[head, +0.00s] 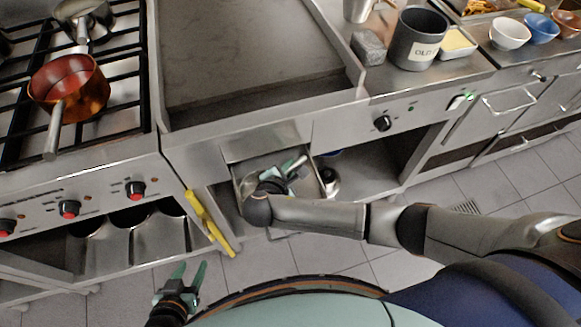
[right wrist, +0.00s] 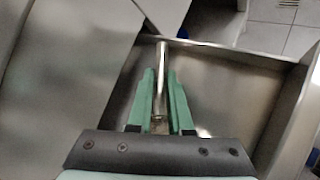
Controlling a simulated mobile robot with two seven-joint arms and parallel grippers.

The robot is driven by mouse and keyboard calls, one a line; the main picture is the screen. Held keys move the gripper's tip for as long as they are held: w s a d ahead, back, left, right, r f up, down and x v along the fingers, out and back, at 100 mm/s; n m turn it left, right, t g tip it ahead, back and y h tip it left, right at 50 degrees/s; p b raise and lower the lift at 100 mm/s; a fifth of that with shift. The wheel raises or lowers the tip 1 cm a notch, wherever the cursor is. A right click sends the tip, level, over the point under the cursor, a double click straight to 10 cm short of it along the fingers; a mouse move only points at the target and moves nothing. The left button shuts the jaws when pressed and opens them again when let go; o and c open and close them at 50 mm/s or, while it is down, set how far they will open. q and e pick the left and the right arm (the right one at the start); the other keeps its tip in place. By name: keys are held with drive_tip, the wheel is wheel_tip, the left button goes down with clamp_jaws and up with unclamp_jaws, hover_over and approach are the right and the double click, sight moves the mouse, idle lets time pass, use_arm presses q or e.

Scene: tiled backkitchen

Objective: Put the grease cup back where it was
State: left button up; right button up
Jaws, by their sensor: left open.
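The grease cup (head: 308,188) looks like an open metal box under the griddle, pulled partly out of its bay. In the right wrist view the cup's metal wall (right wrist: 285,95) and flat inside surround the fingers. My right gripper (head: 294,166) reaches down into the cup area. In the right wrist view its green fingers (right wrist: 161,80) sit close on both sides of a thin upright metal bar, which seems part of the cup. My wrist hides part of the cup in the head view. My left gripper (head: 188,272) is open and empty, low at the left.
A yellow handle (head: 210,222) sticks out left of the cup. The griddle (head: 255,60) is above, with a stove and copper pan (head: 68,85) to the left. An open shelf (head: 375,165) lies to the right. The tiled floor (head: 350,255) is clear in front.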

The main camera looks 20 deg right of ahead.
drive_tip(key=o, duration=0.5)
drive_tip(key=shift+c, duration=0.2)
drive_tip(key=shift+r, duration=0.15)
drive_tip(key=p+v, duration=0.1)
drive_tip(key=v, duration=1.1)
drive_tip(key=shift+p, duration=0.35)
